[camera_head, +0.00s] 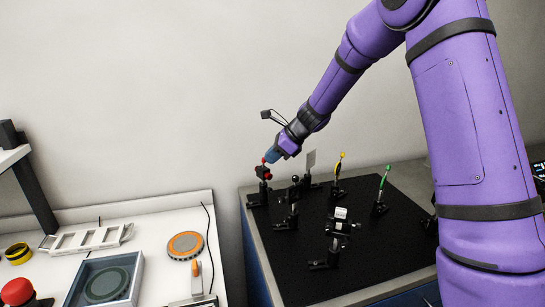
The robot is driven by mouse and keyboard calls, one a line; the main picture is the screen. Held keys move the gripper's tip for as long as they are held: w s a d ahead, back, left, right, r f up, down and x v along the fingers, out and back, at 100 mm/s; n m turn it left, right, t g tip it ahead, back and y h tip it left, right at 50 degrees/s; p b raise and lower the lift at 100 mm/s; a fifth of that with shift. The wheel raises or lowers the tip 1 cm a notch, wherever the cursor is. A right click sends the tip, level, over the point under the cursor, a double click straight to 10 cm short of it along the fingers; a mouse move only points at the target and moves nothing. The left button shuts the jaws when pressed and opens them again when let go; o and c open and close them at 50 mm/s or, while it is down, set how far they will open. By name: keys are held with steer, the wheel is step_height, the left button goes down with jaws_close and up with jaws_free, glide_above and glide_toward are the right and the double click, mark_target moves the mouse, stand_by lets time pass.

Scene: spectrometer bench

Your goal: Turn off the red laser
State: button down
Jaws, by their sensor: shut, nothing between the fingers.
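The red laser (262,173) is a small red device on a black post mount at the back left corner of the black optical breadboard (370,262). My gripper (272,156) is directly above it, with its blue fingers pointing down and left. The fingertips are at or very near the top of the red laser; I cannot tell whether they touch it. The fingers are shut with nothing seen between them. The gripper partly hides the laser's upper end, and any switch on it is too small to make out.
A yellow device (338,166) and a green device (383,182) stand on posts to the right. Several black optic mounts and a white-faced mount (340,213) stand on the breadboard. A white bench at left holds a tray (133,285), an orange disc (185,245) and a red button (17,291).

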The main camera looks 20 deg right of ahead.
steer(key=shift+s+a+r+n+t+h, duration=0.1)
steer(key=shift+s+a+n+t+h, duration=0.2)
steer(key=shift+h, duration=0.35)
steer(key=shift+w+a+n+t+h, duration=0.1)
steer(key=shift+a+h, duration=0.3)
steer(key=shift+h, duration=0.25)
stand_by(0.9)
steer(key=shift+s+a, duration=0.1)
steer(key=shift+a, duration=0.05)
stand_by(0.4)
steer(key=shift+r, duration=0.2)
steer(key=shift+r, duration=0.65)
